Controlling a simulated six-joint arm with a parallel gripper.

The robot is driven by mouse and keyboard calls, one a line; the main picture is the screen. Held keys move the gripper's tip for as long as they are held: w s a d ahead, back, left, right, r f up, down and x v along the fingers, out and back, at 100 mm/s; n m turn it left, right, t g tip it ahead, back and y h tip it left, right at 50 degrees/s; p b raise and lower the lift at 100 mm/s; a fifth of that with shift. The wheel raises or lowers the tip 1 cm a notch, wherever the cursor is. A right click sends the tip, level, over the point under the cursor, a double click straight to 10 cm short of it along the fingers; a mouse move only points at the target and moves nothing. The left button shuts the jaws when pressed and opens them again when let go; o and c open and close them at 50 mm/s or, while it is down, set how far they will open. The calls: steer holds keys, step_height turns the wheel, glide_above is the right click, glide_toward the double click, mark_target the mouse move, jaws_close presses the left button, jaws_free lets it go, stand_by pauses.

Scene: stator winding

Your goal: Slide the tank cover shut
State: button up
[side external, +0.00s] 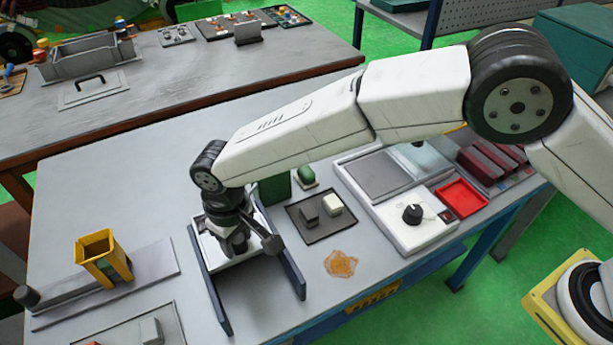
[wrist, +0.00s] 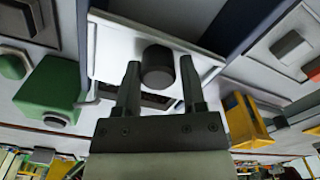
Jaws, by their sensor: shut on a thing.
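The tank cover is a white plate (side external: 209,249) at the back end of the tank, between its two dark side rails (side external: 286,262). The front part between the rails is uncovered and grey. In the wrist view the white cover (wrist: 118,42) carries a dark round knob (wrist: 158,68). My gripper (wrist: 159,66) has one finger on each side of this knob and is shut on it. In the side view my gripper (side external: 236,245) reaches down over the cover and hides much of it and the knob.
A yellow open-topped holder (side external: 102,257) stands on a grey strip to the left. A dark tray (side external: 322,216) with two small blocks, an orange-brown spill (side external: 340,263) and a white panel with a black dial (side external: 412,214) lie to the right. A green block (wrist: 48,88) stands beside the tank.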

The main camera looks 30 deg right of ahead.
steer(key=shift+w+d+f, duration=0.1)
steer(key=shift+w+f, duration=0.15)
steer(key=shift+w, duration=0.5)
steer(key=shift+w+d+f, duration=0.1)
steer(key=shift+w+f, duration=0.1)
steer(key=shift+w, duration=0.55)
steer(key=o, duration=0.8)
steer(key=shift+w, duration=0.1)
steer(key=shift+a, duration=0.15)
steer(key=shift+r, duration=0.45)
steer(key=shift+w+r, duration=0.1)
steer(key=shift+r, duration=2.75)
